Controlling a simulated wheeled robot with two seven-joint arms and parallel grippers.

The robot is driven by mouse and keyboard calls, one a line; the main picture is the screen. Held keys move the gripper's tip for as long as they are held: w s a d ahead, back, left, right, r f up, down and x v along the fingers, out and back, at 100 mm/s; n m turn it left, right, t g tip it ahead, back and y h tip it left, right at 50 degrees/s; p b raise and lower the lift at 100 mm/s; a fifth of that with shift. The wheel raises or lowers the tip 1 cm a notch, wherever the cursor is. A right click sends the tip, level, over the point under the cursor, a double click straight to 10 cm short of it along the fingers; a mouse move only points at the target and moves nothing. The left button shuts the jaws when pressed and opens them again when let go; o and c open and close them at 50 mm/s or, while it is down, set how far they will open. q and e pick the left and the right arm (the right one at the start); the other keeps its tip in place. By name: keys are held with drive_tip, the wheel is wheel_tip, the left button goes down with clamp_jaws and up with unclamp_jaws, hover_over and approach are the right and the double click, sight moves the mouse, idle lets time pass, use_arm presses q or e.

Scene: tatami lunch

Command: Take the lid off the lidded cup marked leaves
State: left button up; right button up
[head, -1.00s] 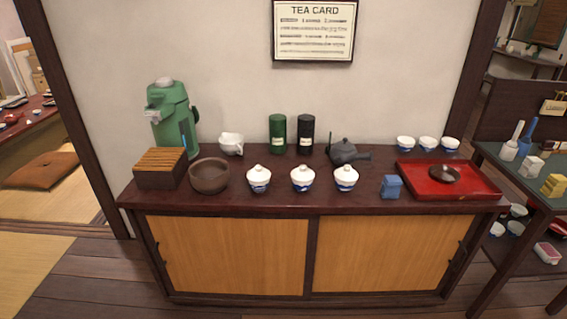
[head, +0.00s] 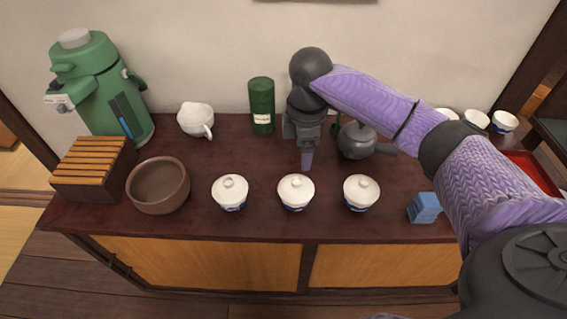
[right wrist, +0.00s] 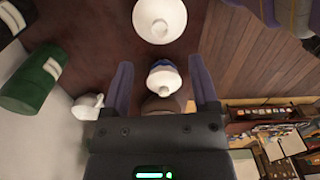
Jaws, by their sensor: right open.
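Three white lidded cups with blue bands stand in a row on the dark cabinet top: the left one (head: 230,193), the middle one (head: 296,192) and the right one (head: 361,193). Each has its lid on. I cannot make out which cup bears leaves. My right gripper (head: 307,163) is open and points down, above and just behind the middle cup in the head view. In the right wrist view, a close lidded cup (right wrist: 159,17) shows above the fingertips, and another lidded cup (right wrist: 164,80) shows farther off between the open fingers (right wrist: 160,64). My left gripper is not in view.
On the cabinet top stand a brown bowl (head: 158,187), slatted box (head: 92,168), green flask (head: 100,90), white pitcher (head: 196,120), green canister (head: 262,107), dark teapot (head: 357,141) and blue block (head: 424,208). A red tray (head: 535,170) is partly behind my arm.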

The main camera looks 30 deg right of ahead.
drive_tip(key=b, duration=0.3)
hover_over(297, 180)
drive_tip(key=f, duration=0.3)
drive_tip(key=s+f, duration=0.1)
drive_tip(key=f, duration=0.1)
drive_tip(key=shift+d+f, duration=0.15)
drive_tip(key=shift+d, duration=0.05)
drive_tip(key=f, duration=0.1)
drive_tip(key=f+b, duration=0.1)
drive_tip(key=f, duration=0.1)
drive_tip(key=w+f+b, duration=0.1)
drive_tip(key=shift+a+f, duration=0.25)
drive_tip(key=shift+a, duration=0.05)
drive_tip(key=shift+r, duration=0.1)
drive_tip(key=c, duration=0.3)
clamp_jaws()
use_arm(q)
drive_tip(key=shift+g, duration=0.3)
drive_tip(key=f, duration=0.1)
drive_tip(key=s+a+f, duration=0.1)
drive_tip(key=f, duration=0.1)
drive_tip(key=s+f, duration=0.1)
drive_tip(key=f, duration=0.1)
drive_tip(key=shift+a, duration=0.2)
